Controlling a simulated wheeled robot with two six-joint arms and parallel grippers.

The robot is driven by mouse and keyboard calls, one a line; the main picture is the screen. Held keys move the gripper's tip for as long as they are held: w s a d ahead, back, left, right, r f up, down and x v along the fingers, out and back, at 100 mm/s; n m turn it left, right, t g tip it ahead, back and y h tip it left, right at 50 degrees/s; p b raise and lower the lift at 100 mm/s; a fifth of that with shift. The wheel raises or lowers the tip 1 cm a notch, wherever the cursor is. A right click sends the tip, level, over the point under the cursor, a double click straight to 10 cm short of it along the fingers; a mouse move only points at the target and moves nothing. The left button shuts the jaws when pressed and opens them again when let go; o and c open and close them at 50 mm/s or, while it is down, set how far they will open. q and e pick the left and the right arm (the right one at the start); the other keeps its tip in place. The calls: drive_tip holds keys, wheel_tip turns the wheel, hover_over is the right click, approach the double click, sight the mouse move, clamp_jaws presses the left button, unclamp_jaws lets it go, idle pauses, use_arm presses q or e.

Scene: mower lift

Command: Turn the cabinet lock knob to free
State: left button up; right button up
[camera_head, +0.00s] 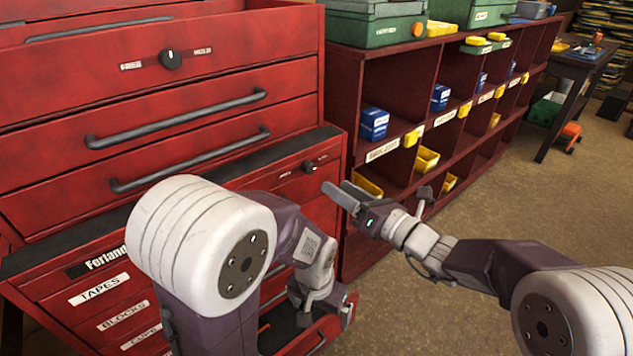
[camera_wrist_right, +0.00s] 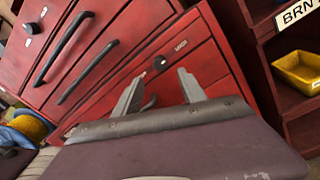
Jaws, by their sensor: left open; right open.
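A small black lock knob (camera_head: 309,167) sits on the front of the lower red cabinet, near its top right corner, between two small white labels. In the right wrist view the knob (camera_wrist_right: 160,63) shows just beyond my fingertips, beside a label. Its pointer is too small to read. My right gripper (camera_head: 344,194) is open and empty, close to the cabinet front, below and right of the knob, apart from it. Its two fingers (camera_wrist_right: 160,88) are spread in the wrist view. My left gripper (camera_head: 322,308) is low by an open lower drawer (camera_head: 285,328); its fingertips are partly hidden.
The upper red chest (camera_head: 230,30) has another black knob (camera_head: 171,59) between two labels, and long dark drawer handles (camera_head: 180,117). Dark red shelving (camera_head: 343,80) with blue boxes and yellow bins stands right of the cabinet. The floor (camera_head: 490,205) at right is open.

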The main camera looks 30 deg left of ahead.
sight(311, 171)
drive_tip(key=x, duration=0.8)
drive_tip(key=shift+a+f+b, duration=0.1)
drive_tip(key=shift+a+b, duration=0.1)
drive_tip(key=shift+b, duration=0.2)
drive_tip(key=shift+c, duration=0.2)
clamp_jaws()
